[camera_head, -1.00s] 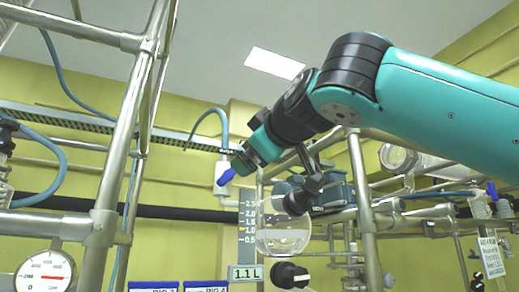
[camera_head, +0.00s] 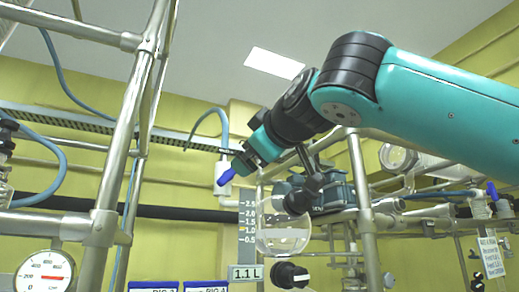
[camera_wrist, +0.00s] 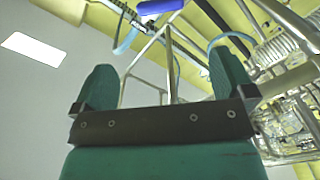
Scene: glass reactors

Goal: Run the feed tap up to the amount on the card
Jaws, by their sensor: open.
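The feed tap has a blue lever (camera_head: 224,178) on a white body (camera_head: 226,168), below a curved blue hose at the left of my arm. My gripper (camera_head: 243,163) is open close to the lever. In the wrist view the blue lever (camera_wrist: 160,6) shows at the top edge, beyond and between the open fingers (camera_wrist: 164,72); nothing is held. A round glass vessel (camera_head: 283,240) hangs below, partly behind my arm. I cannot tell the liquid level.
Steel frame pipes (camera_head: 118,150) stand at the left, with a pressure gauge (camera_head: 45,273). A black knob (camera_head: 290,274) sits below the vessel. Blue rig labels (camera_head: 205,286) show at the bottom edge. A text card (camera_head: 491,255) and another blue-handled valve (camera_head: 492,190) are at the right.

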